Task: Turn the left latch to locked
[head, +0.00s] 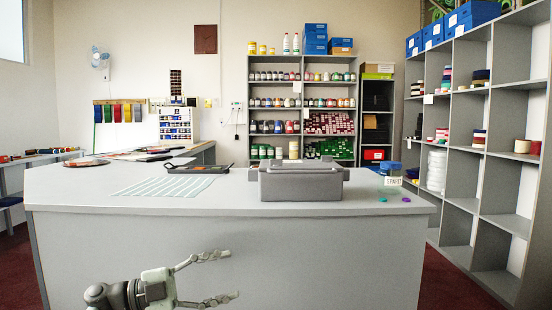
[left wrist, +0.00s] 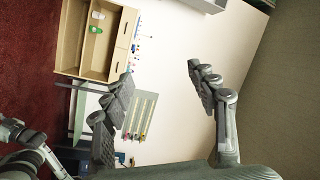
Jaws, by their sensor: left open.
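A grey lidded box (head: 300,182) stands on the grey counter (head: 230,197), right of the counter's middle. Small lighter parts show at its left and right ends, but I cannot make out which is the left latch or how it is turned. My left gripper (head: 232,275) is open and empty, in front of the counter and below its top, apart from the box. In the left wrist view its two fingers (left wrist: 160,72) are spread with nothing between them. The box is not seen in that view. My right gripper is in neither view.
A striped sheet (head: 170,187) and a black tray (head: 183,167) lie left of the box. A labelled jar (head: 391,174) and small purple and green discs lie to its right. The counter's front edge lies between my gripper and the box. A wooden cabinet (left wrist: 97,40) shows in the wrist view.

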